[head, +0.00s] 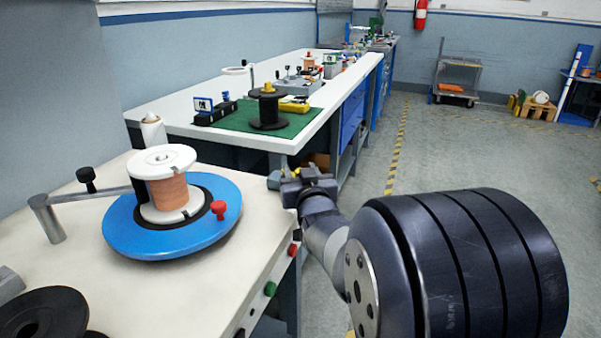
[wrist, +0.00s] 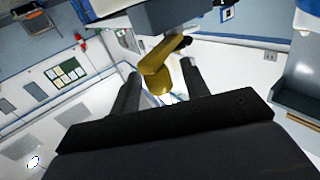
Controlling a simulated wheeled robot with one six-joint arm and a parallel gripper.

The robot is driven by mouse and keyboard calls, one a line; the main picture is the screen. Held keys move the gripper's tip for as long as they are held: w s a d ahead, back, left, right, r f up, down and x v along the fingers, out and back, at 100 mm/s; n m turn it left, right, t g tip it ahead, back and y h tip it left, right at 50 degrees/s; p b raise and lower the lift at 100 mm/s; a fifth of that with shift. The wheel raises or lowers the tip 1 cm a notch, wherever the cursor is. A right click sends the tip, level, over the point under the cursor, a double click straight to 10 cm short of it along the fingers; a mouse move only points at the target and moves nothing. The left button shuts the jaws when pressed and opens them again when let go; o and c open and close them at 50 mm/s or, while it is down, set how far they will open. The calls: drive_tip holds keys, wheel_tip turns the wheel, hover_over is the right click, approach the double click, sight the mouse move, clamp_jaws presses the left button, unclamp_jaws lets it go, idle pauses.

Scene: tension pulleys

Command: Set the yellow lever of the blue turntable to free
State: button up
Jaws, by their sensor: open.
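The blue turntable (head: 125,232) sits on the near white bench at left, carrying a white spool (head: 162,157) wound with copper wire. A small red knob (head: 218,209) stands at its right rim. The yellow lever is not visible in the head view. In the wrist view a bent yellow lever (wrist: 158,58) hangs below a grey housing (wrist: 170,16), between my two fingers. My gripper (wrist: 160,78) is open around it, with a gap showing on both sides; I cannot tell whether either finger touches. In the head view my gripper (head: 290,182) is by the bench's right edge.
The near bench (head: 235,268) has a green button (head: 270,289) and red button (head: 292,249) on its edge. A grey post with an arm (head: 48,218) and a black disc (head: 42,313) lie left. A second bench (head: 190,125) stands behind.

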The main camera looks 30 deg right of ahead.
drive_tip(key=v, duration=1.1)
drive_tip(key=shift+p, duration=0.45)
drive_tip(key=shift+w, duration=0.1)
drive_tip(key=shift+c, duration=0.4)
